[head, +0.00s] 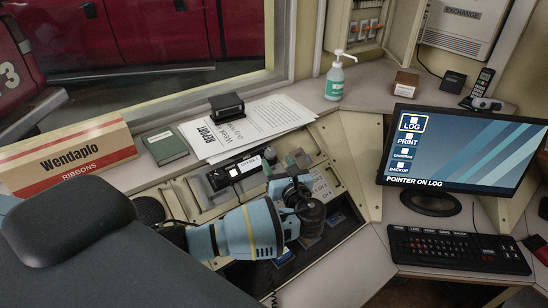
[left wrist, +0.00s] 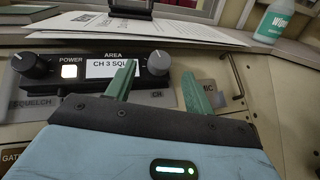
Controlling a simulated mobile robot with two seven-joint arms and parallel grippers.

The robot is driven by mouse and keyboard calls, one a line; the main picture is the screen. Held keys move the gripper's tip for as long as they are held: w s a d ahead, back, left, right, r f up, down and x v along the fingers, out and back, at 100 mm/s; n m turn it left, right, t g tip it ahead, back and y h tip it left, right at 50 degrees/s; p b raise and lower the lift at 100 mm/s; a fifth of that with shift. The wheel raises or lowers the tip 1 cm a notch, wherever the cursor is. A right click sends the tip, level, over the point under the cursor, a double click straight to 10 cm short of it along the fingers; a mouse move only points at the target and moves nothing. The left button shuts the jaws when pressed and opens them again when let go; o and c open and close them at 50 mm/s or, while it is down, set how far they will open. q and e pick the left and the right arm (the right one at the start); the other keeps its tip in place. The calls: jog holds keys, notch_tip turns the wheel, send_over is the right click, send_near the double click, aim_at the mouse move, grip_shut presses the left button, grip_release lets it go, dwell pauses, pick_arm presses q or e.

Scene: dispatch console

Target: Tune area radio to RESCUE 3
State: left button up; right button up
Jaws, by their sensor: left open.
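The area radio (head: 235,172) is set in the sloped console panel; it also shows in the left wrist view (left wrist: 95,85). Its white display (left wrist: 103,67) reads "CH 3 SQU", with the rest hidden behind a finger. The POWER light (left wrist: 69,71) is lit. The black squelch knob (left wrist: 31,65) is at the left and the channel knob (left wrist: 158,62) at the right. My left gripper (head: 281,163) is open, and its green fingers (left wrist: 160,75) appear either side of the channel knob in the wrist view. I cannot tell whether they touch it. My right gripper is out of view.
Papers (head: 250,125) with a black stapler-like block (head: 227,106) lie behind the radio. A green box (head: 166,146) and the Wendaplo ribbons box (head: 68,157) are left. A pump bottle (head: 335,82), monitor (head: 460,150) and keyboard (head: 455,248) are right. A dark chair (head: 100,240) fills the lower left.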

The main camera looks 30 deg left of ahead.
aim_at(272, 154)
pick_arm(q)
jog(key=shift+x, duration=1.75)
jog(key=c, duration=1)
jog(key=shift+o, duration=0.2)
jog(key=shift+d, duration=0.1)
